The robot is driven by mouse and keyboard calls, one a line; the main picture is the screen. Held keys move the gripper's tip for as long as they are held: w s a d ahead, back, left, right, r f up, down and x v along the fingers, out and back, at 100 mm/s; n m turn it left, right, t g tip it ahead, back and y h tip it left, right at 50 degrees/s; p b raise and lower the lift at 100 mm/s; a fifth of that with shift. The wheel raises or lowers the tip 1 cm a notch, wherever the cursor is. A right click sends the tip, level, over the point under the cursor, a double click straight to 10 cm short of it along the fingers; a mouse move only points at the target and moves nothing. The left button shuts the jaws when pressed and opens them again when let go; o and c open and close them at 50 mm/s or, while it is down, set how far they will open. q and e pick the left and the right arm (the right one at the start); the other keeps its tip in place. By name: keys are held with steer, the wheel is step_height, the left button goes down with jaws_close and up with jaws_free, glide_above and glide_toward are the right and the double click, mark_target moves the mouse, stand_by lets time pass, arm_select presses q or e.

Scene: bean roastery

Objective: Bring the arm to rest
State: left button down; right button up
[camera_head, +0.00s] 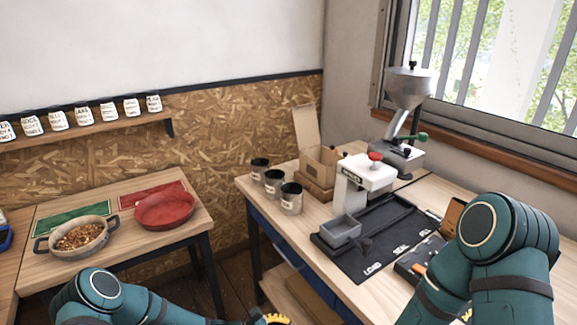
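My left arm (105,290) comes in at the bottom left, a teal joint with its links running right along the lower edge. A small yellow and black part (276,319) shows at the bottom edge, cut off by the frame. My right arm (503,240) stands bent at the lower right, in front of the right table. Neither gripper's fingertips can be seen.
The left table (120,250) bears a pan of beans (78,238) and a red pan (165,209). The right table (262,194) holds several canisters, an open cardboard box (320,157), a white machine (364,182), a funnel machine (409,92) and a grey tray (341,231) on a black mat (352,267).

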arm_select(q)
steer(key=s+a+f+m+g+y, duration=0.1)
steer(key=s+m+g+y, duration=0.25)
steer(key=s, duration=0.35)
steer(key=s+a+f+m+g+y, duration=0.2)
steer(key=s+m+g, duration=0.1)
steer(key=s+m, duration=0.25)
steer(key=s+a+r+m+t+y, duration=0.4)
steer(key=s+a+m+y, duration=0.1)
steer(key=m, duration=0.4)
steer(key=shift+s+a+r, duration=0.15)
steer(key=shift+s+a, duration=0.25)
steer(key=shift+a, duration=0.2)
